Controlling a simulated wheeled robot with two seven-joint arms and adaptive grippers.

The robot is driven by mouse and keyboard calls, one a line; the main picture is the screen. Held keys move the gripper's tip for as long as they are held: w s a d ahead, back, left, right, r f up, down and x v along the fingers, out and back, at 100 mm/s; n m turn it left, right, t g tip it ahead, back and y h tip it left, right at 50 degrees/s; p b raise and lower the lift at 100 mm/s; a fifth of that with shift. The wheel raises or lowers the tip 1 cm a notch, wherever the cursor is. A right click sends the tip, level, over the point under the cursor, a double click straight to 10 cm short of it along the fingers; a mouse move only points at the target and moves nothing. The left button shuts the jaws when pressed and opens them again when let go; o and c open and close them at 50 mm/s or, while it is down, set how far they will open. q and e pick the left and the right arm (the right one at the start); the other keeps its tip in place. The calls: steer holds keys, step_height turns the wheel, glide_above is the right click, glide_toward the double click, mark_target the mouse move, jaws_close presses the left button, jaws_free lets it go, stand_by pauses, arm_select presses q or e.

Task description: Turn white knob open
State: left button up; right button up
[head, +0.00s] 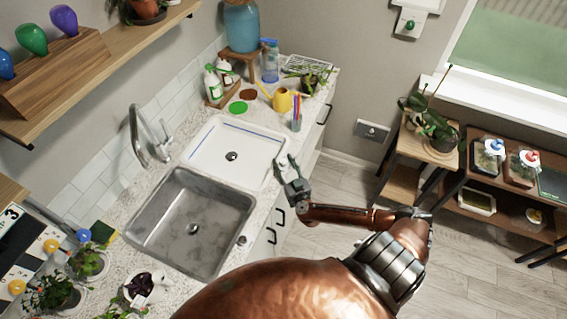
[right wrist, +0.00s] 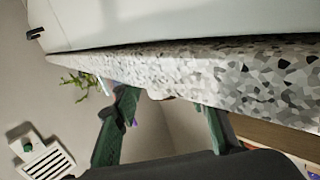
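I cannot pick out a white knob for certain. My right gripper (head: 286,162) is at the counter's right edge, beside the white basin. In the right wrist view its two green fingers (right wrist: 172,102) stand apart with nothing held between them. My left gripper is not in view.
The speckled counter (head: 268,205) holds a steel sink (head: 190,225) and a white basin (head: 225,160); its edge (right wrist: 250,80) is close before the right fingers. A yellow watering can (head: 282,100) and pens stand behind. Wooden shelves with plants and jars are right. Floor (head: 330,190) between is clear.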

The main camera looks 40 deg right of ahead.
steer(key=shift+c, duration=0.3)
steer(key=c, duration=0.5)
jaws_close()
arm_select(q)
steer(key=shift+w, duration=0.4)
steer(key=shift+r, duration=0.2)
